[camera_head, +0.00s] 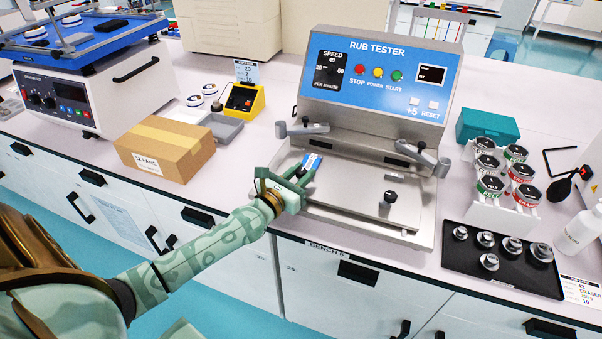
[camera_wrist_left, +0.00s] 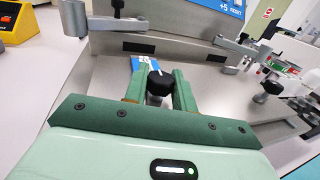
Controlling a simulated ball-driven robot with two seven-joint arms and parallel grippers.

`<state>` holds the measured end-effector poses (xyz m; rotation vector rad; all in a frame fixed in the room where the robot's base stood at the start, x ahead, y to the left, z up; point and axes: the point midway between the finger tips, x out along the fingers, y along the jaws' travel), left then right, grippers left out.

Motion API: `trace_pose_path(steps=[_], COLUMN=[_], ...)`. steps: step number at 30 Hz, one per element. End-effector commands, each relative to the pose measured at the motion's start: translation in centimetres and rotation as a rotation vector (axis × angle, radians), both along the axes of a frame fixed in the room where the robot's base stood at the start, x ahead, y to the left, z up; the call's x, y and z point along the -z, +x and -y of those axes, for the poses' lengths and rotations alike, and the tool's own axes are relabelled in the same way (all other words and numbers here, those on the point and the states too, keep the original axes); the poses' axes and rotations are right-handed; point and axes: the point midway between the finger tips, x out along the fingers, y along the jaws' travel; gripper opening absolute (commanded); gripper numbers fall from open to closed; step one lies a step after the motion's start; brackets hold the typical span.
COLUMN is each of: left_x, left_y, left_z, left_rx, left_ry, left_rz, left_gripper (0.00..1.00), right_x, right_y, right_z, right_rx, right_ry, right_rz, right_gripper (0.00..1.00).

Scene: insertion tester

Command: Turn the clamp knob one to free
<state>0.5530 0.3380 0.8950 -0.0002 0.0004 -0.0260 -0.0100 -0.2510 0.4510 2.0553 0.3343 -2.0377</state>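The rub tester (camera_head: 376,85) stands on the bench with a metal bed (camera_head: 350,197) in front. A black clamp knob (camera_wrist_left: 160,84) sits between the fingers of my left gripper (camera_wrist_left: 158,80) in the wrist view and fills the gap, with a finger against each side. In the head view my left gripper (camera_head: 299,174) is low over the bed's left part and mostly hides this knob. A blue and white tag (camera_head: 312,162) lies just beyond the fingers. A second black knob (camera_head: 389,197) stands at the bed's right, clear of the gripper. My right gripper is out of view.
Two grey arms with knobs (camera_head: 302,128) (camera_head: 417,156) rise behind the bed. A cardboard box (camera_head: 165,150) is left of the tester. A black tray of metal weights (camera_head: 500,265) and a rack of labelled pots (camera_head: 505,180) are at right.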

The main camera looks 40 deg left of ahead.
Motion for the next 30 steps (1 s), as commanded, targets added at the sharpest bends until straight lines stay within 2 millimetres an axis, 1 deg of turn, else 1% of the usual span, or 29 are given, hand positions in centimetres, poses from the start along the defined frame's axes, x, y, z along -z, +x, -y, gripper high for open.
trace_pose_path(steps=[5,8,14,19,23,30], left_x=[-0.1,-0.3,-0.5,-0.4,-0.1,0.2], left_y=[0.0,0.0,0.0,0.0,0.1,0.1], left_z=[0.0,0.1,0.2,0.2,0.3,0.3], left_rx=[-0.014,-0.042,-0.154,-0.294,-0.406,-0.592], left_ry=[-0.003,-0.004,-0.006,-0.007,-0.007,-0.005], left_rz=[0.001,0.001,0.001,0.001,0.000,-0.001], left_gripper=[0.04,0.04,0.04,0.03,0.04,0.04], right_x=[-0.3,-0.8,-2.4,-3.5,-3.6,-2.8], right_y=[0.1,0.3,0.8,1.1,1.1,0.9], right_z=[0.0,0.0,0.0,0.0,0.1,0.2], right_rx=[0.000,0.000,-0.001,-0.001,-0.001,-0.001], right_ry=[0.001,0.000,0.000,-0.001,-0.002,-0.002], right_rz=[0.002,0.006,0.019,0.027,0.027,0.022], right_gripper=[0.00,0.00,0.00,0.00,0.00,0.00])
